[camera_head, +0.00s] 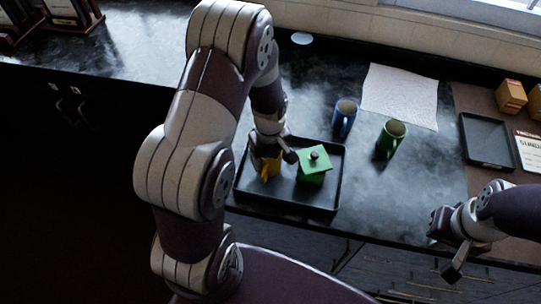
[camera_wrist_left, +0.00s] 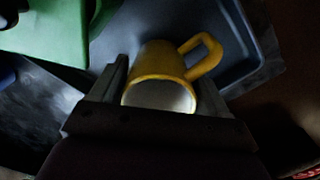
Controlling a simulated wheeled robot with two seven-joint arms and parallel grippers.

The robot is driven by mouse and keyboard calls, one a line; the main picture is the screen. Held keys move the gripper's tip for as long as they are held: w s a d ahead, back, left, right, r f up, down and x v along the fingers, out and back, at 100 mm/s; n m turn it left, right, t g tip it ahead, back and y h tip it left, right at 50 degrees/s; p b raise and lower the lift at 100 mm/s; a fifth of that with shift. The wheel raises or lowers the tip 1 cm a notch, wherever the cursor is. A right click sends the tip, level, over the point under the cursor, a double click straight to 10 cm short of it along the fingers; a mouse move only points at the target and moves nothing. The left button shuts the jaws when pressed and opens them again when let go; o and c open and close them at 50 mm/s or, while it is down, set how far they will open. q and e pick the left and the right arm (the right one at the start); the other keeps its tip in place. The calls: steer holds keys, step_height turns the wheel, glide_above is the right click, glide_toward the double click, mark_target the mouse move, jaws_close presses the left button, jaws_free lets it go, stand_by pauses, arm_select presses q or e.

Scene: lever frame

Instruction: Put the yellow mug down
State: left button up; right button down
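The yellow mug (camera_head: 270,167) is at the left part of the black tray (camera_head: 290,203), partly hidden by my left gripper (camera_head: 272,156). In the left wrist view the yellow mug (camera_wrist_left: 160,65) lies between the two fingers of my left gripper (camera_wrist_left: 165,85), which are close against its sides. Its pale inside faces the camera and its handle points to the upper right. I cannot tell whether its base touches the tray. My right gripper (camera_head: 448,246) is empty at the right, near the counter's front edge, with its fingers apart.
A green lidded box (camera_head: 314,168) stands in the tray, right of the mug. A blue mug (camera_head: 344,118) and a green mug (camera_head: 391,138) stand beyond the tray. A white sheet (camera_head: 400,94) lies behind them. A second dark tray (camera_head: 488,140) is at the right.

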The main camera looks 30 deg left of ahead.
arm_select(q)
steer(key=shift+w, duration=0.15)
step_height(320, 180, up, 12)
steer(key=b, duration=0.1)
steer(key=s+d+m, duration=0.1)
steer(key=s+m, duration=0.2)
steer(key=s+d+f+m, duration=0.1)
steer(key=s+d+m, duration=0.1)
steer(key=m, duration=0.1)
steer(key=s+d+m+t, duration=0.1)
steer(key=s+m, duration=0.2)
steer(key=m, duration=0.1)
steer(key=shift+s+d+f, duration=0.25)
steer(key=shift+s+f, duration=0.05)
steer(key=shift+s, duration=0.05)
